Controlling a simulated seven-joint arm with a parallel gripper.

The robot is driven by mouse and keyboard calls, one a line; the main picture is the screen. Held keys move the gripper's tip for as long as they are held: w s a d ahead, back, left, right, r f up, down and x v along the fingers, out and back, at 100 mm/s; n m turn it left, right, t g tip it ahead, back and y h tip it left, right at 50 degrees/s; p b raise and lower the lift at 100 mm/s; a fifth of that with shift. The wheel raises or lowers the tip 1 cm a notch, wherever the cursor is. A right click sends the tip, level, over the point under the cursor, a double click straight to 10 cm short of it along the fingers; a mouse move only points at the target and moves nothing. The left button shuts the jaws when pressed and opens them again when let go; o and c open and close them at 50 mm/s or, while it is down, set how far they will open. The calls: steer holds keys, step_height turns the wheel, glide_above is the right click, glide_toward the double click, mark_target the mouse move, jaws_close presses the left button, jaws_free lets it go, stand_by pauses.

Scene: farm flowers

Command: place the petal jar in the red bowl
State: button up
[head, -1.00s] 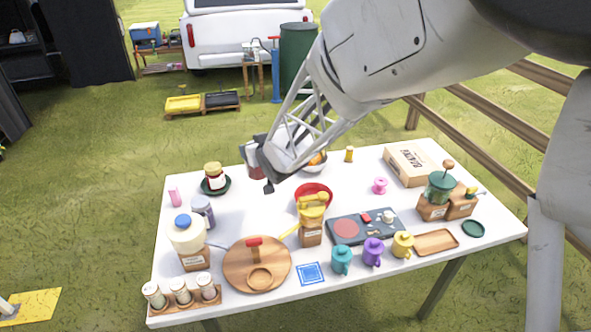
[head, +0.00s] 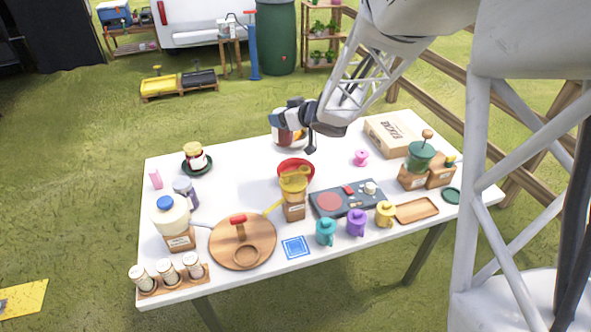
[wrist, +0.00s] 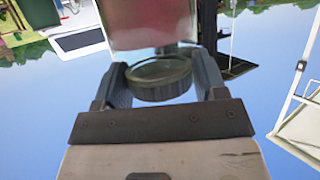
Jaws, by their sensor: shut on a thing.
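My gripper (head: 297,120) is shut on the petal jar (head: 281,132), above the table's back edge. In the wrist view the jar's pinkish-red body (wrist: 147,22) and its dark ribbed lid (wrist: 160,80) show, with the lid between the two fingers (wrist: 160,85). The red bowl (head: 296,167) stands on the table, nearer the camera and below the gripper in the head view. A yellow-topped wooden grinder (head: 294,195) stands in front of the bowl and hides part of it. The jar is apart from the bowl.
A pale bowl with orange items is partly hidden behind my gripper. A jar on a dark green saucer (head: 197,167) is at the left. A dark board (head: 346,200), several mugs and a cardboard box (head: 390,135) are at the right.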

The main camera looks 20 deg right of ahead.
steer(key=s+d+f, duration=0.1)
steer(key=d+f, duration=0.2)
steer(key=f, duration=0.2)
steer(key=shift+s+d+f+n+y, duration=0.25)
steer(key=shift+d+f+n+y, duration=0.05)
steer(key=shift+f+n+y, duration=0.1)
steer(key=shift+f, duration=0.1)
stand_by(0.3)
step_height(320, 180, down, 6)
stand_by(0.5)
steer(key=shift+f, duration=1.9)
steer(key=o, duration=1.4)
steer(key=shift+f, duration=0.1)
steer(key=shift+c, duration=0.2)
